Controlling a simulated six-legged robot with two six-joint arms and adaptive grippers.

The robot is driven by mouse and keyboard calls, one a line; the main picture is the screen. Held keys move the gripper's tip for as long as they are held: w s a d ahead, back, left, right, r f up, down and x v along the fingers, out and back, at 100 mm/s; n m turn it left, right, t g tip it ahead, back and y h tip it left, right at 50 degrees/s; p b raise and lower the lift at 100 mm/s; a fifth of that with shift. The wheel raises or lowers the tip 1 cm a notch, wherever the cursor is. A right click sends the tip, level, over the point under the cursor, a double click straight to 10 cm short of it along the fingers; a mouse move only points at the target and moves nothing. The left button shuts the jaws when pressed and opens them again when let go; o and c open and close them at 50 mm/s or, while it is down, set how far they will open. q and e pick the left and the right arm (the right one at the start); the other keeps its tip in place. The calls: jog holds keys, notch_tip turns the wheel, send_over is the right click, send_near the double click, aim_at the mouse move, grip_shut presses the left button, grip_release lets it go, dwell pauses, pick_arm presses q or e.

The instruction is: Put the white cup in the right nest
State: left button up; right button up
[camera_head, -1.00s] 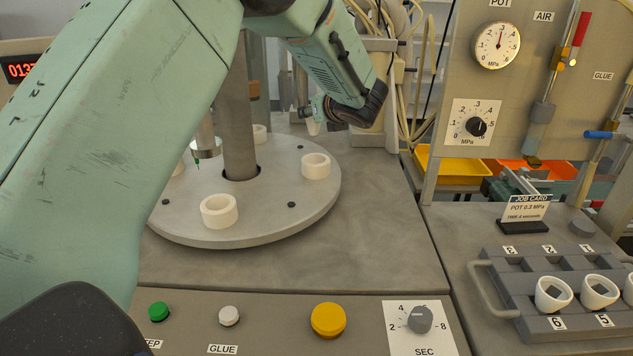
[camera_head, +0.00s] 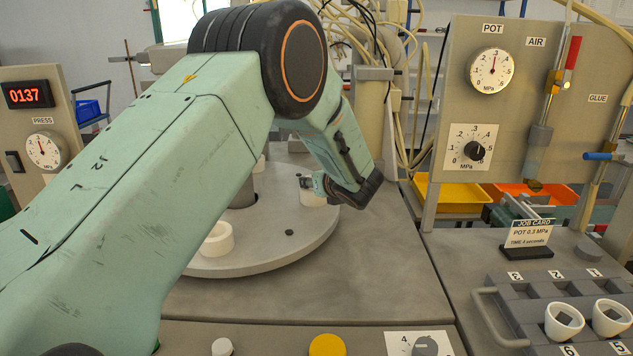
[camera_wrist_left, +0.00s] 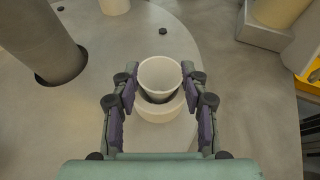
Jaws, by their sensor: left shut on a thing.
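In the left wrist view a white cup (camera_wrist_left: 159,73) stands upright between the fingers of my left gripper (camera_wrist_left: 160,76), which is shut on it. The cup's lower end is at the opening of the white ring of the right nest (camera_wrist_left: 160,112); I cannot tell whether it rests on the bottom. In the head view my left gripper (camera_head: 308,185) is at the right nest (camera_head: 312,199) on the round grey turntable (camera_head: 265,258). The wrist hides most of the cup there. My right gripper is not in view.
Another white nest (camera_head: 217,239) sits at the turntable's front. A grey column (camera_wrist_left: 55,45) rises left of the gripper in the wrist view. A grey rack (camera_head: 520,310) at right holds white cups (camera_head: 564,321). Gauge panels and hoses stand behind.

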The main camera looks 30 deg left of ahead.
pick_arm(q)
jog(key=o, duration=0.6)
jog(key=shift+s+r, duration=0.15)
jog(key=shift+s, duration=0.05)
jog(key=shift+o, duration=1)
jog(key=shift+w, duration=0.15)
jog(key=p+v, duration=0.1)
jog(key=v, duration=1.1)
